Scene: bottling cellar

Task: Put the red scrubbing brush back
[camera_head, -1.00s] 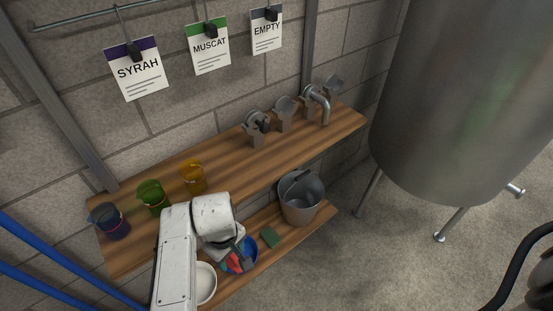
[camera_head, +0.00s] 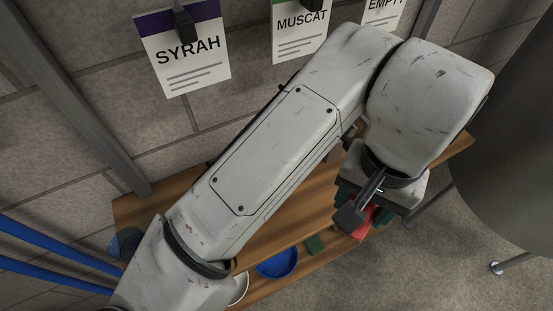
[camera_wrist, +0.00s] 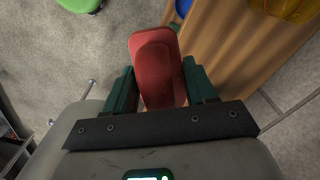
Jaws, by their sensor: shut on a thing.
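My gripper (camera_wrist: 158,72) is shut on the red scrubbing brush (camera_wrist: 157,50), which lies between its two dark green fingers in the wrist view. In the head view a red part of the brush (camera_head: 355,223) shows below my wrist, over the front edge of the shelves. The blue bowl (camera_head: 277,264) stands on the lower shelf, left of my gripper, and its visible inside looks empty. A corner of it shows in the wrist view (camera_wrist: 183,7).
A white bowl (camera_head: 240,289) is partly hidden by my arm. A blue cup (camera_head: 127,242) stands on the upper shelf. A tank (camera_head: 525,160) stands at right. My arm hides the bucket and taps. Open floor lies in front.

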